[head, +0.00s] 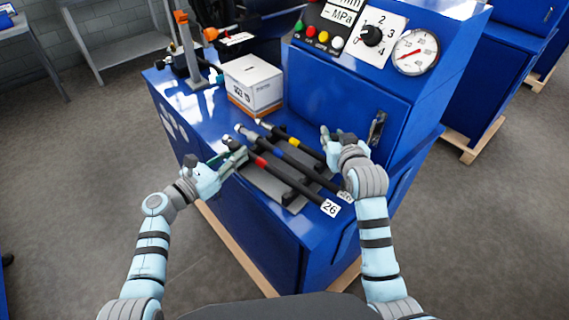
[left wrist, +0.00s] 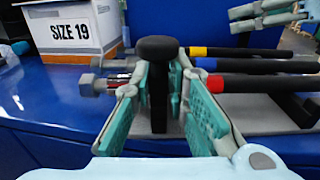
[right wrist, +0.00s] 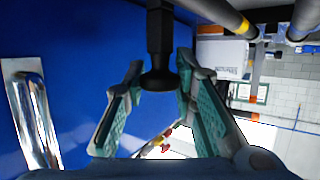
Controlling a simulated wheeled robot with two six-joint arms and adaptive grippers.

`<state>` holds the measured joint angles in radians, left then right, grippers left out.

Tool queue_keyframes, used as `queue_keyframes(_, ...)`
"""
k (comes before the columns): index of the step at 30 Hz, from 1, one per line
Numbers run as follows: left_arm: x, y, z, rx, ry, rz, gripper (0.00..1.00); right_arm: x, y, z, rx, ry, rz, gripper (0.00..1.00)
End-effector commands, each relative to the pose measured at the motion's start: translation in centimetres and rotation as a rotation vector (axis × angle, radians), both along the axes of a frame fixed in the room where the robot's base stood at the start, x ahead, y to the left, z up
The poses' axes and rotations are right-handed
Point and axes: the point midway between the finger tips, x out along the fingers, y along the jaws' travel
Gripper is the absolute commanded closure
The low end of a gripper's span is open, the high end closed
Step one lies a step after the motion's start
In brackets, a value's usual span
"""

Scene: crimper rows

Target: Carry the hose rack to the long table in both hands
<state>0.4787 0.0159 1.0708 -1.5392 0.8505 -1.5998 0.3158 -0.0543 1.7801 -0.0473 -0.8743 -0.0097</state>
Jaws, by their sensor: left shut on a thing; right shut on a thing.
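The hose rack (head: 262,183) is a grey base on the blue machine's top, carrying three dark hoses with red, blue and yellow bands. I cannot tell whether it touches that top or is slightly raised. My left gripper (head: 236,157) is at the rack's left side, shut on a black knobbed handle (left wrist: 158,90). My right gripper (head: 329,138) is at the far right side, shut on another black handle (right wrist: 159,50). Both handles are largely hidden in the head view. A grey table (head: 125,47) stands at the upper left; I cannot tell whether it is the long table.
The blue machine (head: 225,215) has a gauge panel (head: 352,40) rising behind the rack. A white SIZE 19 box (head: 252,84) stands just behind the rack, with an orange-topped tool (head: 186,45) to its left. Open floor (head: 85,140) lies to the left.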

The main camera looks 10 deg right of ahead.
Motion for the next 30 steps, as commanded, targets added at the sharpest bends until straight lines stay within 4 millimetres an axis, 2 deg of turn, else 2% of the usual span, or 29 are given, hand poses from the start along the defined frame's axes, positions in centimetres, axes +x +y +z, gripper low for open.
queue_keyframes(13,0.1,0.1,0.7,-0.006,-0.002,0.003,1.0,0.0,-0.1,0.6,-0.004,-0.005,-0.002,1.0)
queue_keyframes(24,0.2,0.1,5.1,-0.008,-0.003,0.003,1.0,0.0,-0.2,4.9,-0.006,-0.005,-0.003,1.0)
queue_keyframes(30,0.2,0.1,5.7,-0.008,-0.003,0.004,1.0,0.0,-0.2,5.4,-0.007,-0.004,-0.004,1.0)
